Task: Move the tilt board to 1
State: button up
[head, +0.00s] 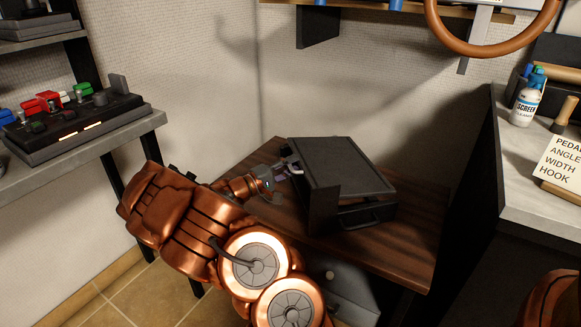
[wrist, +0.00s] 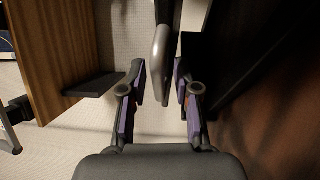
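The tilt board (head: 340,165) is a dark, flat panel on a black stand on the brown wooden table. Its surface looks slightly sloped, and a dark upright plate stands at its front left. My gripper (head: 284,172) is at the board's left edge. In the wrist view my gripper (wrist: 161,88) is open, with a grey rounded bar (wrist: 161,50) between its fingers. Gaps show on both sides, so the fingers do not appear to grip the bar. I see no readable position mark on the board.
The wooden table (head: 415,225) has bare room right of the stand. A grey shelf (head: 85,155) with a control panel (head: 75,125) is at the left.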

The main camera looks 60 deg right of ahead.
dwell(0.3)
jog(key=v, duration=1.2)
dwell(0.4)
jog(key=s+a+r+m+y+p, duration=0.1)
jog(key=s+a+r+y+p, duration=0.2)
jog(key=s+r+p, duration=0.4)
jog(key=s+a+r+m+g+y+p, duration=0.1)
jog(key=s+a+r+y+p, duration=0.15)
jog(key=r+p, duration=0.5)
jog(key=s+a+r+m+y+p, duration=0.15)
jog(key=s+a+r+p, duration=0.3)
jog(key=r, duration=0.45)
jog(key=s+a+r+n+t+y+p, duration=0.2)
jog(key=s+a+r+y+p, duration=0.1)
jog(key=a+r+p, duration=0.3)
jog(key=s+a+r+n+t+y+p, duration=0.1)
jog(key=s+a+r+n+y+p, duration=0.1)
jog(key=a+r+p, duration=0.5)
jog(key=s+a+r+n+t+y+p, duration=0.2)
jog(key=s+a+r+n+y+p, duration=0.1)
jog(key=a+r+p, duration=0.4)
jog(key=shift+s+a+r+t+y+p, duration=0.1)
jog(key=shift+s+a+y+p, duration=0.15)
jog(key=shift+a+y+p, duration=0.6)
jog(key=shift+s+a+t+p, duration=0.1)
jog(key=shift+s+a+p, duration=0.25)
jog(key=shift+a, duration=1)
jog(key=shift+s+a+r+t+y+p, duration=0.15)
jog(key=shift+a+y+p, duration=0.4)
jog(key=shift+a, duration=0.55)
